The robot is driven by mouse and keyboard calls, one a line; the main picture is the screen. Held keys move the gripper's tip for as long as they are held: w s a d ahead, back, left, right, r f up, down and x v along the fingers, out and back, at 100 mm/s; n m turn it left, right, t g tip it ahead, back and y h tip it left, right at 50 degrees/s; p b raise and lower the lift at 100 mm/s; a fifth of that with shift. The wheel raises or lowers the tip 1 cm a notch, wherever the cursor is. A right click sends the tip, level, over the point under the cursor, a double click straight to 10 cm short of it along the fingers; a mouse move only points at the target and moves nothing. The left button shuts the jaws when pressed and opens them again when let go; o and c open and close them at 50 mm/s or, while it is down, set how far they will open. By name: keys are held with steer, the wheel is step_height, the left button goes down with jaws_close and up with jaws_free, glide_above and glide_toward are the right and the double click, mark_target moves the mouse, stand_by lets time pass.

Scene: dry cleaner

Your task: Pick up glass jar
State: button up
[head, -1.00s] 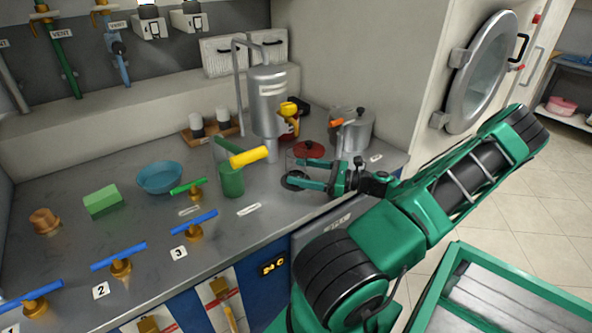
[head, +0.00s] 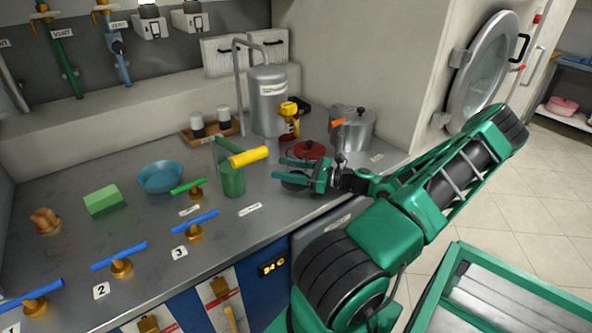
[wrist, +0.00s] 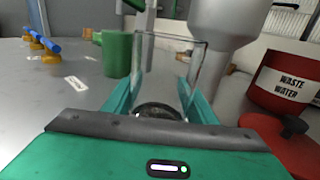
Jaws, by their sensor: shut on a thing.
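The glass jar (wrist: 170,62) is clear, with a dark round part (wrist: 158,110) low between the fingers in the wrist view. My gripper (head: 288,170) is shut on the jar, one finger on each side of it. In the head view the clear walls are hard to make out, and only a dark disc (head: 293,185) shows by the fingertips. I cannot tell whether the jar's base touches the counter.
A metal tank (head: 268,100) is behind. A red lid (head: 308,150) and a steel pot (head: 353,132) are close behind my gripper. Bare counter (head: 265,215) lies in front.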

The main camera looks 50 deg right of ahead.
steer(key=shift+r, duration=0.25)
steer(key=shift+r, duration=1.5)
steer(key=shift+v, duration=8.9)
steer(key=shift+s+d+r, duration=0.1)
